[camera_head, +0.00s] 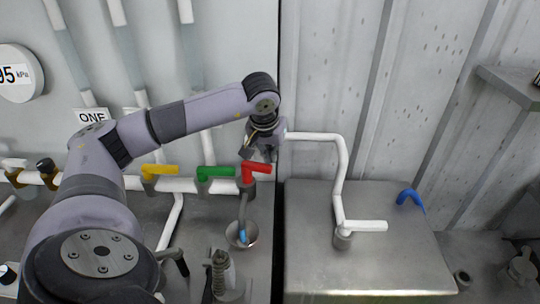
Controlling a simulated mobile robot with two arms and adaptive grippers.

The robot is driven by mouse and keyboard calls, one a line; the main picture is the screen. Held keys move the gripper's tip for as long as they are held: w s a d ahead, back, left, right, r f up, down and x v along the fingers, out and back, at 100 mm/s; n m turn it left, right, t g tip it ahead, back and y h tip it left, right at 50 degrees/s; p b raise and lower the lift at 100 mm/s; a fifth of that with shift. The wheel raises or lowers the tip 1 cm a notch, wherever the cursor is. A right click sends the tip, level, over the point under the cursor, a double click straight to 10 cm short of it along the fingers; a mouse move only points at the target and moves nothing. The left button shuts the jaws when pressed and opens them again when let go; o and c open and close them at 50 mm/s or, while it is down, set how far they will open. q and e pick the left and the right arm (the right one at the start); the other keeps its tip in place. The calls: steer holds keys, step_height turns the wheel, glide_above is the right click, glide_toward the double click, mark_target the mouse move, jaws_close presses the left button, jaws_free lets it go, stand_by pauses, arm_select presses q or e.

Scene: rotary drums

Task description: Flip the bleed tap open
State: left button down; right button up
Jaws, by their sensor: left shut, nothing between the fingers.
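A row of lever taps sits on a white horizontal pipe: a yellow-handled tap (159,170), a green-handled tap (215,172) and a red-handled tap (257,168). No readable label shows which one is the bleed tap. The red tap's outlet runs down to a small metal funnel (250,240) with something blue in it. My left gripper (258,153) is shut and empty, pointing down just above the red handle. I cannot tell whether it touches the handle. My right gripper is not in view.
A white-handled tap (365,226) stands on a metal cabinet (400,262) at right, with a blue handle (410,199) behind it. A white pipe (341,165) bends beside my gripper. A shelf (510,82) juts out at right.

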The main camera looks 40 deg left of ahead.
mark_target(271, 167)
arm_select(q)
steer(key=s+d+m+b, duration=0.1)
steer(key=s+b, duration=0.1)
steer(key=shift+d+f+m+b, duration=0.15)
steer(key=shift+d+m+b, duration=0.15)
steer(key=shift+d, duration=0.1)
steer(key=shift+s+d+m+h+b, duration=0.2)
steer(key=shift+s+m+h+b, duration=0.3)
steer(key=shift+m, duration=0.3)
steer(key=shift+s+b, duration=2.35)
steer(key=shift+s, duration=0.2)
steer(key=shift+r, duration=0.2)
steer(key=v, duration=1.2)
steer(key=shift+s+f, duration=0.15)
